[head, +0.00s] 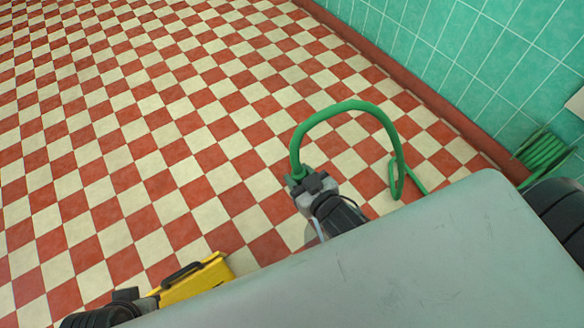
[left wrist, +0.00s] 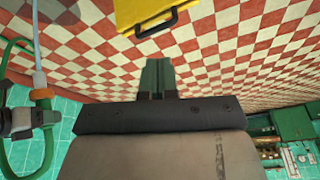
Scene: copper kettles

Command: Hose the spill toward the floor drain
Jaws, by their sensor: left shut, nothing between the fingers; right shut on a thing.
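My right gripper (head: 308,183) is shut on the green hose (head: 345,105), which arches up from the grip and bends down to the right. My left gripper (left wrist: 157,66) is shut and empty. A darker patch (left wrist: 62,14) lies on the tiles at the upper left; I cannot tell if it is the spill. I see no drain.
A yellow object with a black handle (head: 196,281) stands near my left arm; it also shows in the left wrist view (left wrist: 140,12). A coil of green hose (head: 541,150) hangs by the teal wall (head: 440,45). The checkered floor (head: 120,130) is broadly clear on the left.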

